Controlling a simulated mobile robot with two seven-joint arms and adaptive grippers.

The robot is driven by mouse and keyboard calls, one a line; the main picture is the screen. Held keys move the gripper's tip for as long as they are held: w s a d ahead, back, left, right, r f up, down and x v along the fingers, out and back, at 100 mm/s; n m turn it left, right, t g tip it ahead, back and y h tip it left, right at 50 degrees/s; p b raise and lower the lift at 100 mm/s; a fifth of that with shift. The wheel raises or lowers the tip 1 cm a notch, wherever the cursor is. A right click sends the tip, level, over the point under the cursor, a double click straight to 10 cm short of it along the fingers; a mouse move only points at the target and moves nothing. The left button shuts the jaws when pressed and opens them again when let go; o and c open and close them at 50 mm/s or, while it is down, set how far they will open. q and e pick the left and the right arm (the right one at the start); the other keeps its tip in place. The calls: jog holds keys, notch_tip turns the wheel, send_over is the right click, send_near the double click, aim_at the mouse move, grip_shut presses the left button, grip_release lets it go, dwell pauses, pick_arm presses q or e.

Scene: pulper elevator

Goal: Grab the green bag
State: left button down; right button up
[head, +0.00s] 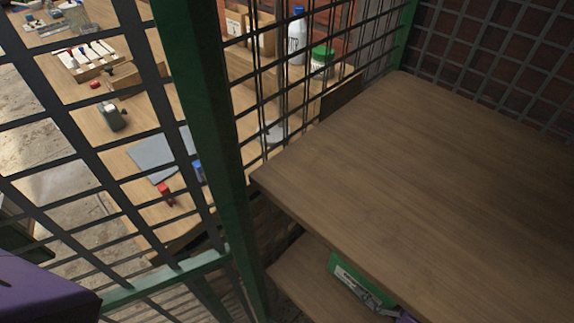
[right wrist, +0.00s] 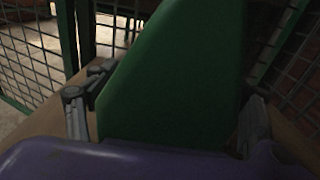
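The green bag (head: 346,278), with a white label strip, is on the lower wooden shelf and partly hidden under the upper one. In the right wrist view the green bag (right wrist: 175,75) fills the middle, close to the camera. My right gripper (head: 372,296) is at the bag's lower right edge in the head view. In the right wrist view the fingers of my right gripper (right wrist: 170,110) are wide apart, one on each side of the bag. I cannot tell whether they press on it. My left gripper is out of view.
The bare upper shelf (head: 430,165) overhangs the bag. A green post (head: 205,130) and metal mesh (head: 90,150) stand left of the shelves. Behind the mesh, a workbench (head: 135,190) holds a white bottle (head: 297,35), a green-lidded jar (head: 321,62) and small tools.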

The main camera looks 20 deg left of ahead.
jog(key=c, duration=1.1)
jog(key=shift+c, duration=0.6)
jog(key=shift+r, duration=0.15)
